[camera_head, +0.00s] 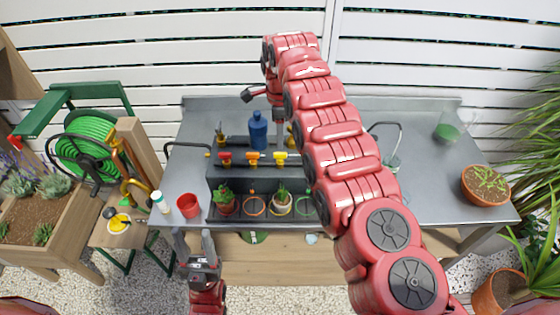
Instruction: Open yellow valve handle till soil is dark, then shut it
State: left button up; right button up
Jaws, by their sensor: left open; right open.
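The yellow valve handle (280,158) is at the right end of a row of valves on the dark rack at the middle of the bench. Below it, a pale pot (281,209) with a small green plant stands in the tray; its soil is too small to judge for darkness. My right gripper (282,122) reaches down behind the valve row, near the blue bottle, apart from the yellow handle; its fingertips are partly hidden, and it is open. My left gripper (194,243) is open and empty in front of the bench's front edge, at the lower left.
A red valve handle (225,158) and an orange one (253,157) sit left of the yellow. A blue bottle (258,131) stands behind them. A red cup (188,206) and a terracotta pot with a plant (226,208) stand left. My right arm covers the bench's right-middle.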

aim_at(280, 153)
jog(key=shift+a+f+p, duration=0.2)
jog(key=shift+f+p, duration=0.1)
jog(key=shift+f, duration=0.7)
jog(key=f, duration=0.4)
jog(key=shift+d+f+p, duration=0.15)
jog(key=shift+d+p, duration=0.1)
jog(key=shift+p, duration=0.15)
jog(key=shift+w+f, duration=0.15)
jog(key=shift+f, duration=0.05)
grip_shut()
